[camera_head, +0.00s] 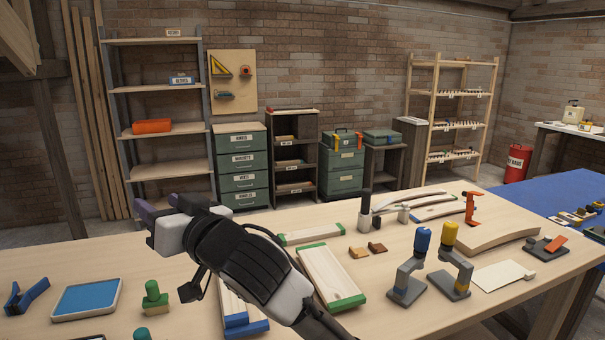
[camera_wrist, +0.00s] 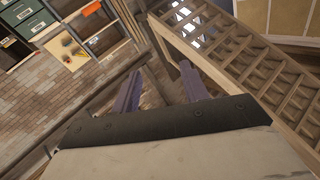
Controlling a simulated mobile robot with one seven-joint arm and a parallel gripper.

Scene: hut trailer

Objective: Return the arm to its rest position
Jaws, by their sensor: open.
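My gripper (camera_head: 155,212) is at the left centre of the head view, raised above the workbench (camera_head: 212,247) with its purple fingers pointing left. In the wrist view, the two purple fingers (camera_wrist: 160,92) stand apart with nothing between them. My arm runs from the lower middle up to the gripper and hides part of the bench and some blue and green-ended boards.
The bench holds a blue-topped tray (camera_head: 87,298), a green knobbed piece (camera_head: 154,297), a green-ended board (camera_head: 331,277) and two upright clamps with blue (camera_head: 421,241) and yellow tops. Shelves (camera_head: 161,133) and cabinets stand behind. The wrist view shows wooden stairs (camera_wrist: 245,60).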

